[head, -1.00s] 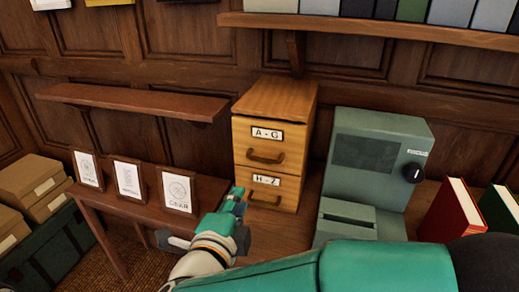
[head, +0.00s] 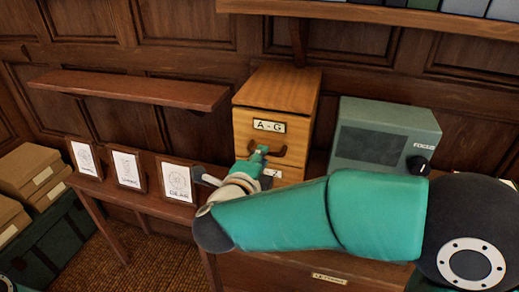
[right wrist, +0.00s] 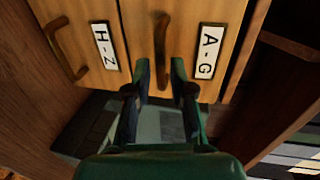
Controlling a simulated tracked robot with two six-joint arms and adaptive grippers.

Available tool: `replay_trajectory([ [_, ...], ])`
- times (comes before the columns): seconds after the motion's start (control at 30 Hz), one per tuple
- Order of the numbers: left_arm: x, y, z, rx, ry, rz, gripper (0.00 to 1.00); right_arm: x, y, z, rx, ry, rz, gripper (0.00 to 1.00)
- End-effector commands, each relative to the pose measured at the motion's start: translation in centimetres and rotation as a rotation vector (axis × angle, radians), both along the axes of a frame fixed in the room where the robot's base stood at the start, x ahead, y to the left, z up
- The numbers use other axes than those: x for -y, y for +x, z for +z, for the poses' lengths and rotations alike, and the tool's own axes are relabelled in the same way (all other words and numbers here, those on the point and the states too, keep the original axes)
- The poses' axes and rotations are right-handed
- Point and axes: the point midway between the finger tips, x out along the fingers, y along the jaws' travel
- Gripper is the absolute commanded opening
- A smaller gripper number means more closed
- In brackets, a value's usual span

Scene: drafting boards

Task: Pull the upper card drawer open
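The wooden card cabinet (head: 290,88) stands against the panelled wall. Its upper drawer, labelled A-G (head: 268,126), looks shut and flush in the head view. The upper drawer's curved handle (right wrist: 162,48) runs between the two fingers of my right gripper (right wrist: 160,66) in the right wrist view. The fingers are open, one on each side of the handle; I cannot tell whether they touch it. In the head view my right gripper (head: 259,156) covers part of the handle and most of the lower H-Z drawer. The lower drawer's H-Z label (right wrist: 106,46) and handle show in the wrist view.
A grey-green machine (head: 385,135) with a black knob stands right of the cabinet. Framed cards, one of them a framed drawing (head: 176,183), stand on the desk at left. A wall shelf (head: 130,90) is above them. Boxes (head: 28,170) are at far left.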

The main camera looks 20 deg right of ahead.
Motion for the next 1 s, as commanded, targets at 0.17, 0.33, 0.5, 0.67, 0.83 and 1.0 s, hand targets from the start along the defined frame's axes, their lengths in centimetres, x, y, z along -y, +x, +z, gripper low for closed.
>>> replay_trajectory([
  [0.17, 0.0, 0.0, 0.6, 0.0, 0.0, 0.0, 0.4, 1.5, 2.1, -0.5, -0.001, 0.0, -0.002, 0.22],
  [0.33, 0.0, 0.0, 0.7, 0.0, 0.0, 0.0, 0.4, 2.0, 2.9, -0.8, 0.0, 0.0, -0.001, 0.22],
  [0.5, 0.0, 0.0, 0.7, 0.0, 0.0, 0.0, 0.4, 2.1, 3.0, -0.8, 0.0, 0.0, 0.0, 0.22],
  [0.67, 0.0, 0.0, 0.7, 0.0, 0.0, 0.0, 0.4, 2.1, 2.9, -0.8, 0.0, 0.0, 0.0, 0.16],
  [0.83, 0.0, 0.0, 0.7, 0.0, 0.0, 0.0, 0.4, 2.0, 2.9, -0.8, -0.001, 0.0, -0.001, 0.0],
  [1.0, 0.0, 0.0, 0.7, 0.0, 0.0, 0.0, 0.4, 2.0, 2.9, -0.9, -0.001, 0.0, -0.001, 0.0],
])
